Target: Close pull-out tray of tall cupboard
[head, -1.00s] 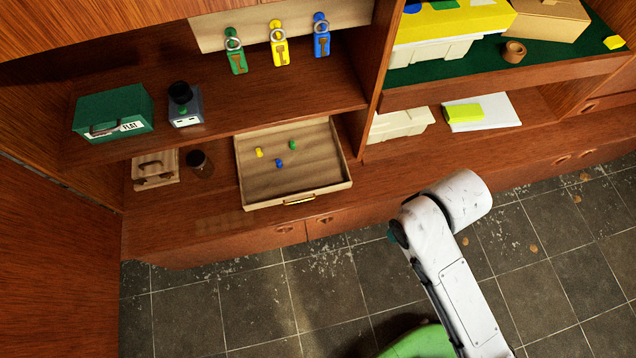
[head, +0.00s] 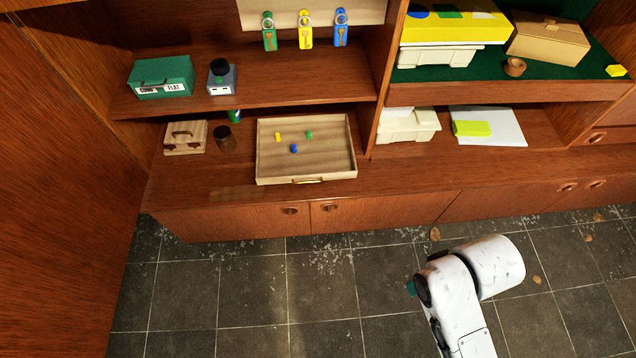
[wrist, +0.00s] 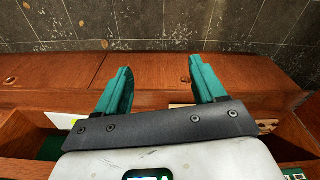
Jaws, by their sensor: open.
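The pull-out tray (head: 268,168) of the tall cupboard (head: 170,105) is a shallow light-wood drawer in the lower compartment. It stands out over the ledge, with a brass handle on its front edge. A yellow, a green and a blue small piece lie inside it. My gripper (wrist: 157,82) shows in the wrist view with two teal fingers spread apart and nothing between them. In the head view my white arm is at lower right, well away from the tray, and the fingers are not clearly seen.
A small wooden case (head: 185,138) and a dark brown jar (head: 222,138) stand left of the tray. A green box (head: 162,76) and a grey device (head: 222,78) are on the shelf above. White bins (head: 410,126) stand to the right. The tiled floor (head: 255,290) in front is mostly clear.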

